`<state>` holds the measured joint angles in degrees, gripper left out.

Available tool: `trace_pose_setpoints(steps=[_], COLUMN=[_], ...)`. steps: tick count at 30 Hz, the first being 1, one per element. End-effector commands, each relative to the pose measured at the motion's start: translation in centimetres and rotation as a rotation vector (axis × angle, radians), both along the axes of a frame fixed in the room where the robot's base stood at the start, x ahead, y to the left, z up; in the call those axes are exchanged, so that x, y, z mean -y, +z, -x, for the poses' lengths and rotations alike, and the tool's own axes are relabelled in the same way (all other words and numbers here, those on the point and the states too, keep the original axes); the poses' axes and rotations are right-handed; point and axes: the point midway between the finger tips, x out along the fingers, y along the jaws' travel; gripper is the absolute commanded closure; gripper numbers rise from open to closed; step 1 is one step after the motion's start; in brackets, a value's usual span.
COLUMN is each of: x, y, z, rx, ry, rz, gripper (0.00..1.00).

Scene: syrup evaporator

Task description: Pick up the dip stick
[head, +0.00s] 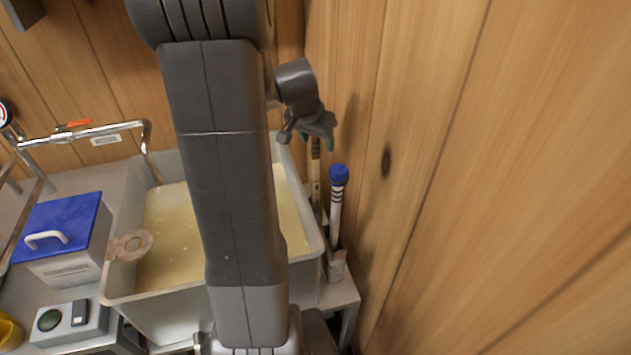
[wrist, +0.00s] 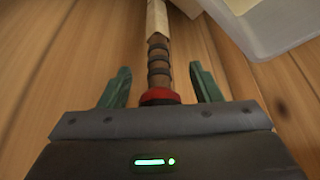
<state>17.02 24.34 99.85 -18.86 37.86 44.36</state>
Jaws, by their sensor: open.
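A wooden stick with dark bands, likely the dip stick (head: 316,172), stands upright beside the pan, near the wall. In the wrist view the stick (wrist: 158,52) runs between my fingers and shows a red collar close to the palm. My gripper (head: 309,134) is over its upper end, open, with one green finger on each side. The wrist view shows gaps between the stick and the fingers of my gripper (wrist: 161,84). The stick's top is hidden by my gripper in the head view. A second stick, white with dark bands and a blue cap (head: 338,174), stands just right of it.
A grey holder (head: 336,266) is at the foot of the sticks. The pan (head: 313,222) of pale liquid is close on the left, and the wooden wall (head: 430,170) close on the right. A blue-lidded box (head: 60,228) stands farther left.

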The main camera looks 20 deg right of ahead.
Motion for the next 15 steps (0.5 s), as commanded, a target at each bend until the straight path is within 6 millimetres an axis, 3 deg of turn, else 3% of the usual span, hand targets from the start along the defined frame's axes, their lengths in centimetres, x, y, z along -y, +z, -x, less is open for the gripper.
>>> trace_pose_setpoints(steps=[7, 15], x=[0.06, 0.07], y=[-0.18, -0.16], z=[-0.06, -0.06], rx=[0.001, 0.001], ry=[0.000, 0.000], rz=[0.001, 0.001], gripper=[0.42, 0.93])
